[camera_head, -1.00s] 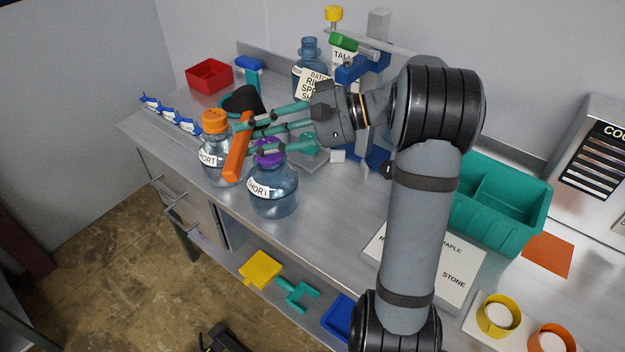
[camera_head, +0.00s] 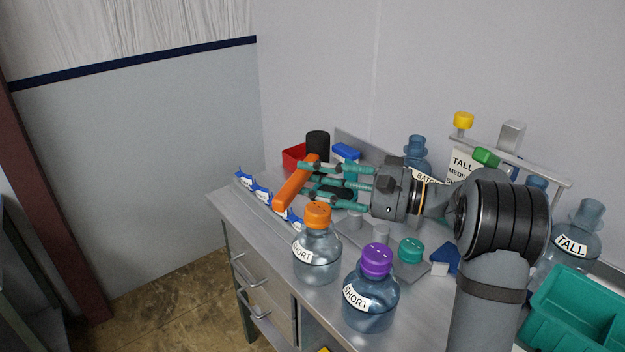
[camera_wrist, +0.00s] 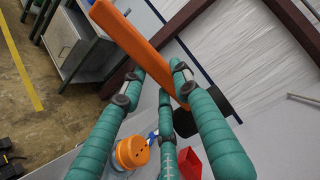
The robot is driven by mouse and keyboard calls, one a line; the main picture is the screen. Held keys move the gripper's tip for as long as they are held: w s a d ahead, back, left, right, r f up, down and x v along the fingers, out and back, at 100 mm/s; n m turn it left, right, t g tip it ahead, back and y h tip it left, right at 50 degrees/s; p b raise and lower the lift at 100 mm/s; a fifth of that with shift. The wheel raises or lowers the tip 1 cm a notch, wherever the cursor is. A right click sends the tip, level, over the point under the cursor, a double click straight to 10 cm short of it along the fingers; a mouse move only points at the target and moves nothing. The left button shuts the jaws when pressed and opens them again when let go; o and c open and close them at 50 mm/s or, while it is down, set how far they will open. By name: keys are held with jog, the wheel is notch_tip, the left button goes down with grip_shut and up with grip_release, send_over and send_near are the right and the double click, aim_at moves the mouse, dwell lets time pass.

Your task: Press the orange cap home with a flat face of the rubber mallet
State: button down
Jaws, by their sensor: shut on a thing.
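The orange cap (camera_head: 317,215) sits upright on the neck of a clear blue jug (camera_head: 317,262) labelled SHORT. I cannot tell how far down it sits. The cap also shows low in the wrist view (camera_wrist: 132,152), beyond my fingers. My gripper (camera_head: 312,181) is shut on the orange handle of the mallet (camera_head: 290,190), close to its black head (camera_head: 317,143). The mallet is held in the air behind and left of the capped jug, apart from the cap. In the wrist view, the handle (camera_wrist: 135,38) runs to the upper left, and the fingers partly hide the head (camera_wrist: 205,112).
A purple-capped SHORT jug (camera_head: 370,298) stands to the right, near the front edge. A teal cap (camera_head: 410,250) is behind it. Blue clips (camera_head: 262,195) line the left edge. A red bin (camera_head: 293,157) is at the back. A teal bin (camera_head: 575,308) lies right.

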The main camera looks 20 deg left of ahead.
jog(key=shift+f+b, duration=0.1)
jog(key=shift+b, duration=0.5)
notch_tip(320, 180, down, 7)
jog(key=b, duration=0.8)
jog(key=shift+b, duration=0.4)
notch_tip(320, 180, down, 2)
jog(key=b, duration=0.3)
jog(key=shift+f, duration=0.15)
jog(key=shift+s+f+b, duration=0.1)
jog(key=shift+f+b, duration=0.3)
jog(key=shift+b, duration=1.15)
dwell(1.1)
notch_tip(320, 180, up, 7)
jog(key=p, duration=0.4)
jog(key=shift+r, duration=0.2)
